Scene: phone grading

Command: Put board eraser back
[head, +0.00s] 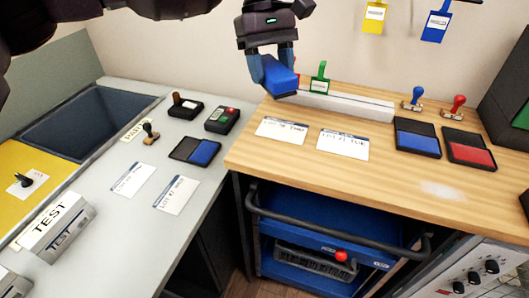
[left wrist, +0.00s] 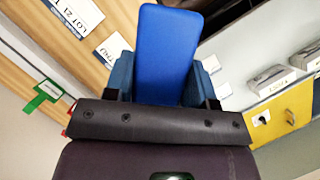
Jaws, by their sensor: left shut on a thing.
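The board eraser, a blue block (head: 281,77), is held in my left gripper (head: 272,84), which is shut on it. The eraser hangs at the left end of a long white ledge (head: 350,105) at the back of the wooden bench; I cannot tell whether it touches anything below. In the left wrist view the blue block (left wrist: 168,55) stands out between the fingers of my left gripper (left wrist: 165,85). My right gripper is not in view.
The wooden bench (head: 390,172) bears two white cards (head: 342,144), blue and red ink pads (head: 470,148) and two stamps (head: 458,106). The grey counter (head: 110,205) at left holds stamps, pads, cards and a TEST box (head: 58,228). Yellow and blue tags hang on the wall.

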